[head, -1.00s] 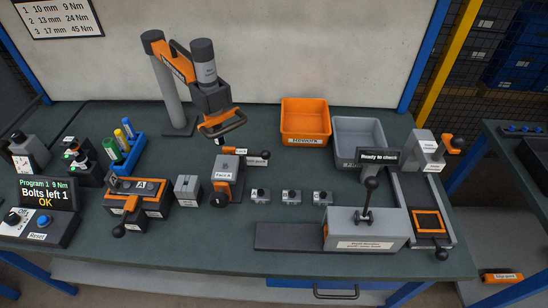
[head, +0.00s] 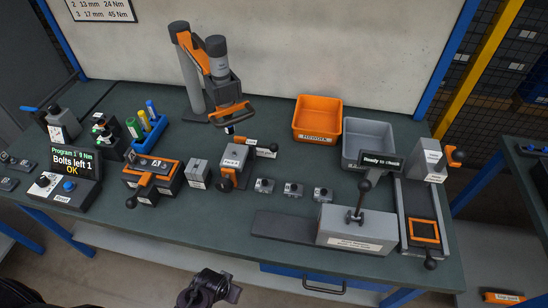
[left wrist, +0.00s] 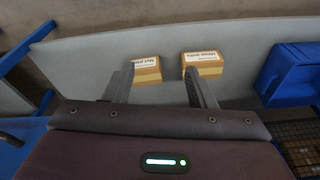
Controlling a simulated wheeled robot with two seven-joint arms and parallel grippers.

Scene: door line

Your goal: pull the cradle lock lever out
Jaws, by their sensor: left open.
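A grey cradle block with an orange edge (head: 235,163) and a "Face A" label stands mid-bench in the head view. A dark round knob (head: 223,184) is at the block's front. My left gripper (left wrist: 160,88) is open and empty in the left wrist view, pointing at a grey surface with boxes, away from the cradle. A dark part of my arm shows at the head view's bottom edge. My right gripper is not identifiable.
A tool on a stand (head: 215,75) rises behind the cradle. An orange bin (head: 317,118) and grey bin (head: 370,142) stand right. Several small grey blocks (head: 293,189) lie right of the cradle. A grey fixture with a black lever (head: 356,228) stands front right. Two cardboard boxes (left wrist: 146,69) lie before my left gripper.

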